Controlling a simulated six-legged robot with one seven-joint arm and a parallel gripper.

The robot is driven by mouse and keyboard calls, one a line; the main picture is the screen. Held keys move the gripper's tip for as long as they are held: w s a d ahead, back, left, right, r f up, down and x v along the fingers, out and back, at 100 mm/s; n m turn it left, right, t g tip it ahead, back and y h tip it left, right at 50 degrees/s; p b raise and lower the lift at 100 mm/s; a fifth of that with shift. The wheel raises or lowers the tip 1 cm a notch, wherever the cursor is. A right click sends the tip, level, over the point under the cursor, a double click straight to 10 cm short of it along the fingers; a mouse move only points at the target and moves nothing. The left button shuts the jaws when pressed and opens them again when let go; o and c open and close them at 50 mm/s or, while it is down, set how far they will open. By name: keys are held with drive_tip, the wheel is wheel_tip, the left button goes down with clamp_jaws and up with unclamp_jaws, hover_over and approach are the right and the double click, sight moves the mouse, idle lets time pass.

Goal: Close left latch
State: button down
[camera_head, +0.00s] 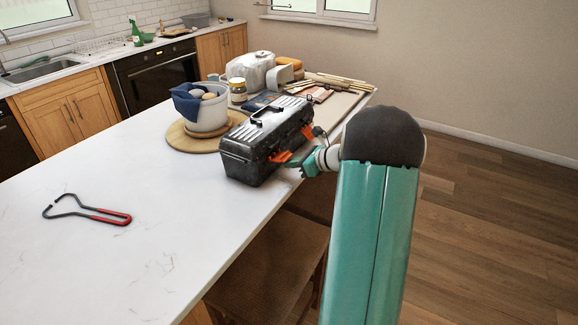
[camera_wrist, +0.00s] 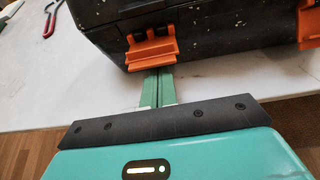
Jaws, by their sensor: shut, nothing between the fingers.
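A black toolbox (camera_head: 250,152) with a ribbed grey lid and a top handle stands near the counter's edge, its lid down. Its left orange latch (camera_head: 281,157) juts out from the front face; it shows large in the wrist view (camera_wrist: 151,47), with its lower flap tilted outward. The right orange latch (camera_head: 308,131) is partly cut off at the right edge of the wrist view (camera_wrist: 309,25). My gripper (camera_wrist: 158,73) is shut and empty, its green fingers just below the left latch's flap. Whether they touch it I cannot tell. In the head view my gripper (camera_head: 292,163) is beside that latch.
The white counter (camera_head: 120,210) is clear in front, except for a red-handled tool (camera_head: 108,216). A pot with a blue cloth (camera_head: 208,112) stands on a round wooden board (camera_head: 180,141) behind the toolbox. Wooden sticks (camera_head: 335,84) lie farther back. A stool (camera_head: 265,250) stands below the edge.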

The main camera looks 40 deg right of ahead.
drive_tip(key=shift+s+d+r, duration=0.1)
drive_tip(key=shift+s+r, duration=0.3)
drive_tip(key=shift+r, duration=1.4)
drive_tip(key=shift+w+a+r, duration=0.2)
drive_tip(key=shift+w+r, duration=0.3)
drive_tip(key=shift+r, duration=0.1)
drive_tip(key=shift+w+a+r, duration=0.2)
drive_tip(key=shift+w+r, duration=0.3)
drive_tip(key=shift+r, duration=0.1)
drive_tip(key=f+v, duration=0.1)
drive_tip(key=v, duration=0.6)
drive_tip(key=shift+s, duration=0.3)
